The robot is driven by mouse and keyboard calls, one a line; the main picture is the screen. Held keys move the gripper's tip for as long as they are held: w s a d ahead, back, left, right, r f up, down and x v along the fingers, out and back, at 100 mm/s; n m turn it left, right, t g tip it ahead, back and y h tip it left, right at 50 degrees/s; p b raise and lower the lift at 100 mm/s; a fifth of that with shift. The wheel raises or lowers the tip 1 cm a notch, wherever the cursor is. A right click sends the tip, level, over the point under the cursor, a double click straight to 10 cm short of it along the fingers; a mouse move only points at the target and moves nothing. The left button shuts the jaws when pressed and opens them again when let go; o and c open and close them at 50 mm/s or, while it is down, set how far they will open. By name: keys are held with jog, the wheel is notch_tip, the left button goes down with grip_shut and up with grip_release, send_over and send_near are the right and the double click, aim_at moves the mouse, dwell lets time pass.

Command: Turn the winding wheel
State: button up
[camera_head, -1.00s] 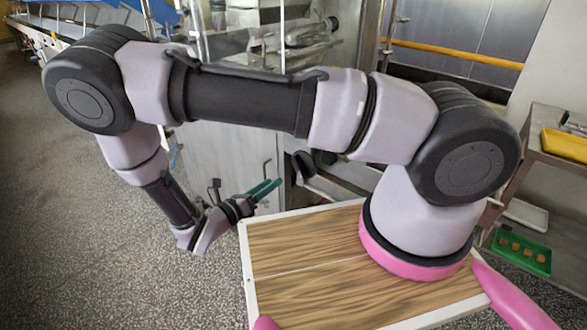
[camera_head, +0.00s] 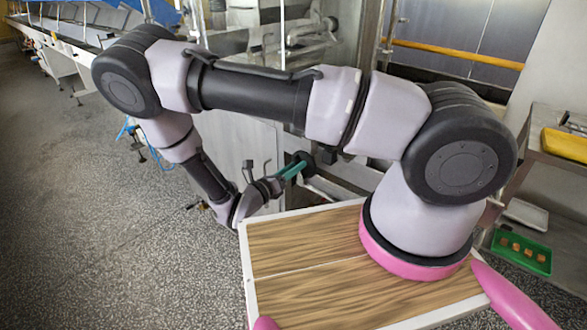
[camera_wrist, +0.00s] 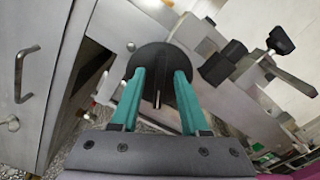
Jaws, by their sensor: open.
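The winding wheel (camera_wrist: 160,58) is a black disc on the side of a grey metal machine, in the upper middle of the wrist view. In the head view it is a small dark shape (camera_head: 309,157), partly hidden by my fingers. My gripper (camera_wrist: 160,73) has two green fingers, open, one over the left part of the disc and one over the right.
A black-knobbed lever (camera_wrist: 280,41) stands right of the wheel. A grey cabinet door with a handle (camera_wrist: 20,75) is at the left. The wood-topped base (camera_head: 300,300) is mine. A green tray (camera_head: 522,252) with small brown pieces sits at the right. The floor at left is clear.

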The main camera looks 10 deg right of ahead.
grip_shut()
jog(key=shift+m, duration=0.3)
jog(key=shift+s+d+f+m, duration=0.1)
jog(key=shift+s+m, duration=0.1)
jog(key=shift+m, duration=2.65)
jog(key=shift+s+d+f+m, duration=0.1)
jog(key=shift+s+d+m, duration=0.1)
jog(key=shift+m, duration=2.6)
jog(key=shift+s+d+m, duration=0.1)
jog(key=shift+s+m, duration=0.1)
jog(key=shift+m, duration=2.65)
